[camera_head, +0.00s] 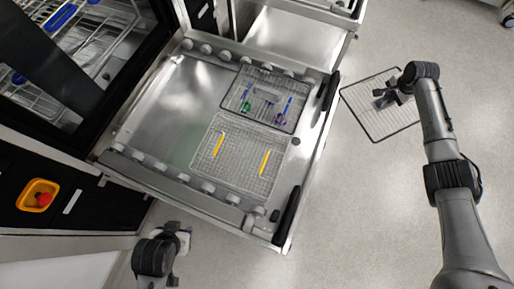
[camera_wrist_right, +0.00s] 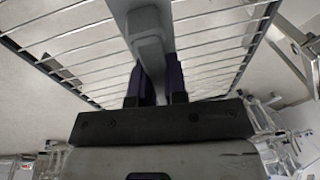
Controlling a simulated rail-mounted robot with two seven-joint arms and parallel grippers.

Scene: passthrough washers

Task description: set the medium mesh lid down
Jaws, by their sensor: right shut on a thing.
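The medium mesh lid (camera_head: 400,119) is a dark-rimmed wire grid, held in the air to the right of the open washer door. My right gripper (camera_head: 384,100) is shut on its grey handle. In the right wrist view the fingers (camera_wrist_right: 157,87) close around the grey handle (camera_wrist_right: 148,32), with the lid's wires (camera_wrist_right: 215,35) behind it. My left gripper (camera_head: 182,240) is at the lower left, apart from the door; its jaws do not show clearly.
A dark-rimmed mesh tray (camera_head: 245,112) with coloured-handled instruments lies on the metal door (camera_head: 172,110). A mesh basket (camera_head: 238,172) with two yellow handles lies beside it. The door's left part is clear. A red button (camera_head: 43,198) is on the front panel.

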